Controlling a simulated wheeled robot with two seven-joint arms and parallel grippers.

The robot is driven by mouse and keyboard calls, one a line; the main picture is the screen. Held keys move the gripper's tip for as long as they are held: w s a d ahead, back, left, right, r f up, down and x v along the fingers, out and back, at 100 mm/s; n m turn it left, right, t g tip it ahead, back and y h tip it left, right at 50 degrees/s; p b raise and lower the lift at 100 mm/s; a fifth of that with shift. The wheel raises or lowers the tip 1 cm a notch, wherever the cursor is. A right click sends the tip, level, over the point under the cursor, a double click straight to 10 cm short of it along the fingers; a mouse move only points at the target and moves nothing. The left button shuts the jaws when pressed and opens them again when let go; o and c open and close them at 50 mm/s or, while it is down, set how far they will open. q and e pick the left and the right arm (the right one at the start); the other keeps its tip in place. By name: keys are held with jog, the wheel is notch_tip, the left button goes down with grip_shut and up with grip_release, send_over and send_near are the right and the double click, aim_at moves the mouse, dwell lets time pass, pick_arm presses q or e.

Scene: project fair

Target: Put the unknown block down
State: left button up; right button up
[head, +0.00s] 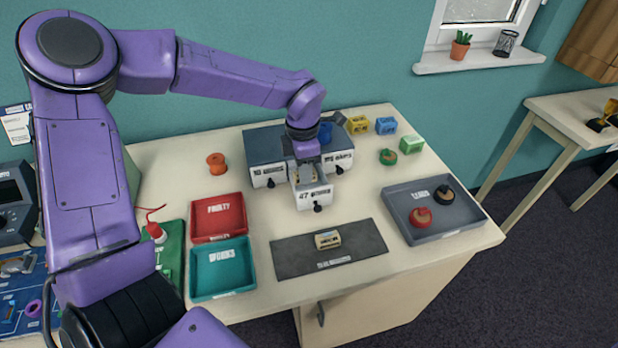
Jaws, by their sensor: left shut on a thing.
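My left gripper (308,163) reaches in from above over the pulled-out middle drawer (315,197) of the grey-topped drawer unit (262,143). The drawer's label seems to start with 47. The gripper is shut on a small block, mostly hidden by the fingers and drawer front; I cannot tell whether it touches the drawer floor. A beige block (327,239) with a dark marking lies on the dark grey mat (290,262) in front. My right gripper is not in view.
A red tray (218,236) and a teal tray (222,290) stand left of the mat. A grey tray (456,226) at right holds red and black knobs. Yellow, blue and green blocks (411,145) stand at the back right. An orange spool (217,163) stands left of the drawers.

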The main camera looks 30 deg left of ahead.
pick_arm(q)
jog(key=f, duration=0.1)
jog(key=w, duration=0.1)
jog(key=w+f, duration=0.1)
jog(key=shift+w+a+f, duration=0.1)
jog(key=shift+a+f, duration=0.15)
jog(key=shift+f, duration=0.1)
jog(key=f, duration=0.2)
jog(key=f+p, duration=0.1)
jog(key=f, duration=0.1)
jog(key=shift+w, duration=0.35)
jog(key=shift+s, duration=0.1)
jog(key=o, duration=0.8)
jog(key=shift+f, duration=0.15)
jog(key=shift+c, duration=0.2)
jog(key=shift+r, duration=0.2)
notch_tip(320, 180, up, 12)
jog(key=b, duration=0.1)
